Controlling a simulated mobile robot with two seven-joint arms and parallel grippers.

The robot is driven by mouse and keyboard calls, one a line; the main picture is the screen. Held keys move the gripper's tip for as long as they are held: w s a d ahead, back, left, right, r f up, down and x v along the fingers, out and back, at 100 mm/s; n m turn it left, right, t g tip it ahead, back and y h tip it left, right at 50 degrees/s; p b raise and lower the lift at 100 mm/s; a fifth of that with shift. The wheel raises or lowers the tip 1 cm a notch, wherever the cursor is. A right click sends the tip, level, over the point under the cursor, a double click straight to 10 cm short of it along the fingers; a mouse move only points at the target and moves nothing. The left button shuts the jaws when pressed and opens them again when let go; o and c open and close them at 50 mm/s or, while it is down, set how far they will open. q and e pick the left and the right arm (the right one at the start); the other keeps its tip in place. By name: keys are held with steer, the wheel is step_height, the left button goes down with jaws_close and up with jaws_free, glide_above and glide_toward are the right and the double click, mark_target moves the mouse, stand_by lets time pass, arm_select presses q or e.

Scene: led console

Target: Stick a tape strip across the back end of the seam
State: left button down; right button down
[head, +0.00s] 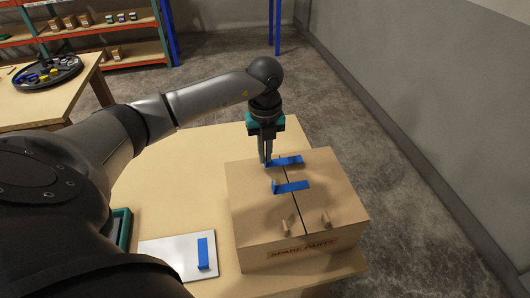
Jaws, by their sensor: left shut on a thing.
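A closed cardboard box (250,215) marked SPARE PARTS stands on the table, with a dark seam (296,212) running from front to back across its top. My left gripper (266,160) points down at the back of the box and is shut on the left end of a blue tape strip (288,161). That strip lies across the back end of the seam; I cannot tell whether it is pressed flat. A second blue strip (293,187) crosses the seam nearer its middle, its left end bent up. A third blue strip (203,253) is on a white board. My right gripper is not in view.
The white board (165,250) lies left of the box on the wooden table (170,190). A green-rimmed tray (122,228) is partly hidden by my arm. Two small tan pegs (285,228) stand near the box front. Shelves (100,30) and another table are farther back.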

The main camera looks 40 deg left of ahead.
arm_select(q)
steer(key=shift+f+b, duration=0.6)
steer(key=shift+f, duration=0.35)
stand_by(1.0)
steer(key=c, duration=1)
jaws_free()
steer(key=shift+o, duration=0.2)
step_height(320, 180, up, 15)
steer(key=shift+r+p, duration=0.15)
steer(key=shift+p, duration=0.25)
